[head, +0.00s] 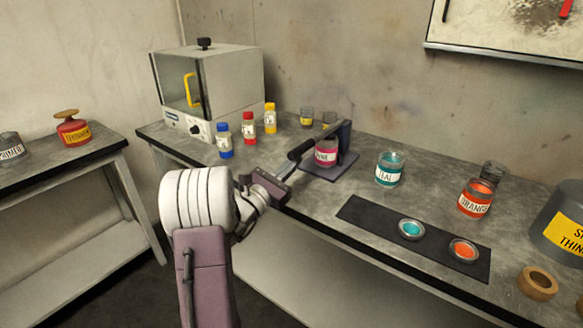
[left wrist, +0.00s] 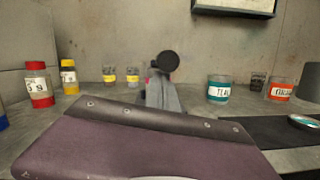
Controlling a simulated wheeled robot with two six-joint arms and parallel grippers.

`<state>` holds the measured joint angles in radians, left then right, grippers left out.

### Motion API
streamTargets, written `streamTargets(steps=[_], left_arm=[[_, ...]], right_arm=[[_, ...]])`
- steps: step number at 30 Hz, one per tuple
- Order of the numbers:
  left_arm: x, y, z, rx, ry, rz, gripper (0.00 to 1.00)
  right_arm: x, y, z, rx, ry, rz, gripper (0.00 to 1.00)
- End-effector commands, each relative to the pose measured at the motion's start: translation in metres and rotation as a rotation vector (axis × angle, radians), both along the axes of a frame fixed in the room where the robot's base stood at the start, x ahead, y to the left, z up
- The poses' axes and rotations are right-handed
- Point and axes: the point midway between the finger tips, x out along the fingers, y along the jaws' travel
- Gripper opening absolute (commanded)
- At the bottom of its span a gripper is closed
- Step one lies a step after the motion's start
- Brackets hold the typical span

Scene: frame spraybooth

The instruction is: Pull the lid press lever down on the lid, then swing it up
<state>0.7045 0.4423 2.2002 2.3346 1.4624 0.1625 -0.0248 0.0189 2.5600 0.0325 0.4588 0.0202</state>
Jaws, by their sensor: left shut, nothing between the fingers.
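The lid press stands on the grey bench, with a dark base (head: 341,166) and an upright post (head: 345,134). In the left wrist view the lever's round knob end (left wrist: 168,61) points toward the camera. My left gripper (head: 287,174) is shut and empty, just below and in front of the lever's end; I cannot tell whether they touch. My right gripper is not in view.
A teal jar (head: 389,170) and an orange jar (head: 475,198) stand right of the press. A dark mat (head: 370,216) holds two lids. Blue, red and yellow bottles (head: 248,129) and a white oven-like box (head: 235,85) stand to the left.

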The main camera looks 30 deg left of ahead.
Motion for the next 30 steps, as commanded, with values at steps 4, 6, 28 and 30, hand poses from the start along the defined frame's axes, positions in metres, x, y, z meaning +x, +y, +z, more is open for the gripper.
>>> streamTargets(steps=[4, 6, 28, 30], left_arm=[[0.000, 0.000, 0.000, 0.000, 0.000, 0.000, 0.00], [0.000, 0.000, 0.006, 0.001, 0.007, -0.001, 0.00], [-0.002, 0.000, 0.038, 0.012, 0.134, 0.000, 0.00], [-0.002, 0.001, 0.035, 0.012, 0.134, 0.000, 0.00]], right_arm=[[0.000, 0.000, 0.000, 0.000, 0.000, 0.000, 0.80], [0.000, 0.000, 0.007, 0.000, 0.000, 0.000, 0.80], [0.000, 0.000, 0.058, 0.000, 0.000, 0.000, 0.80], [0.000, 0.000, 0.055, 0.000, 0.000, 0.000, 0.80]])
